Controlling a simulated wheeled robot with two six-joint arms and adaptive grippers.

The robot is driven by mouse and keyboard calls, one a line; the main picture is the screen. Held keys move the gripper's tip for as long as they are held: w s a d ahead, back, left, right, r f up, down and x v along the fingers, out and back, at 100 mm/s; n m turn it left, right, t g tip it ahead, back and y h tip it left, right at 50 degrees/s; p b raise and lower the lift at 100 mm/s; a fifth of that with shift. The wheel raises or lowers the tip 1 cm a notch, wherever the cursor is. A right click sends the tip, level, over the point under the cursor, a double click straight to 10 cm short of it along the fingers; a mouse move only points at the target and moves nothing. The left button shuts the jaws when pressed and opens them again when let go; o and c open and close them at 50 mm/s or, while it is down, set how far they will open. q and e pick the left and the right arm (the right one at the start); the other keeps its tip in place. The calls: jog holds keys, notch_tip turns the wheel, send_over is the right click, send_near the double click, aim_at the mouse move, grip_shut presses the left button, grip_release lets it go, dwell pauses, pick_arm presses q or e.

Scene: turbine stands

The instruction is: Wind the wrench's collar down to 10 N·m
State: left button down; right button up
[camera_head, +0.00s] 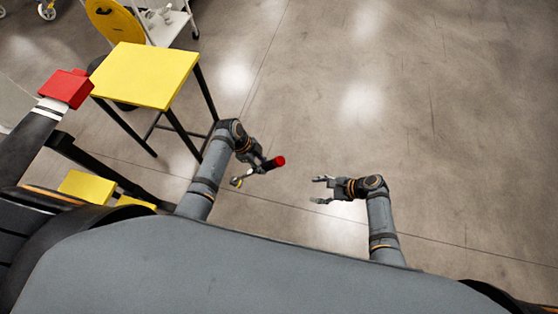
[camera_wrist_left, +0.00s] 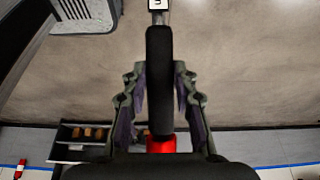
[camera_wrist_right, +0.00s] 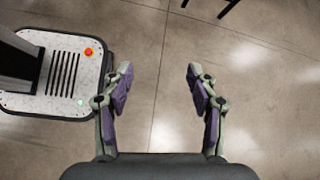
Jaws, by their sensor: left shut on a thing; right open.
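In the left wrist view my left gripper (camera_wrist_left: 160,95) is shut around the black handle (camera_wrist_left: 159,60). The red collar (camera_wrist_left: 161,146) shows below the handle, and a small white display (camera_wrist_left: 157,4) is at the top edge, its reading cut off. My right gripper (camera_head: 322,190) is open and empty, to the right of the collar and apart from it; its spread fingers show in the right wrist view (camera_wrist_right: 158,75).
A yellow-topped stand (camera_head: 147,75) is at upper left, with a white cart (camera_head: 168,25) behind it. A red block (camera_head: 66,88) is at far left. An open dark drawer or shelf (camera_wrist_left: 85,134) with orange-brown items shows in the left wrist view. The floor ahead and to the right is clear.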

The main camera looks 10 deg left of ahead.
aim_at(280, 159)
jog(key=w+a+r+m+g+y, duration=0.1)
jog(key=w+a+r+y, duration=0.15)
jog(key=r, duration=0.55)
jog(key=w+a+r+y, duration=0.2)
jog(key=a+r, duration=0.1)
jog(key=r, duration=0.4)
jog(key=shift+s+x, duration=0.15)
jog(key=shift+x, duration=1.85)
jog(key=shift+s+x, duration=0.2)
jog(key=shift+x, duration=1.8)
grip_shut()
jog(key=m, duration=0.2)
jog(key=m+t, duration=0.1)
jog(key=m, duration=0.1)
jog(key=shift+s+t+h, duration=0.25)
jog(key=shift+t, duration=0.05)
jog(key=shift+w+m, duration=0.1)
jog(key=shift+m, duration=0.5)
jog(key=shift+d, duration=0.1)
jog(key=shift+o, duration=0.4)
grip_release()
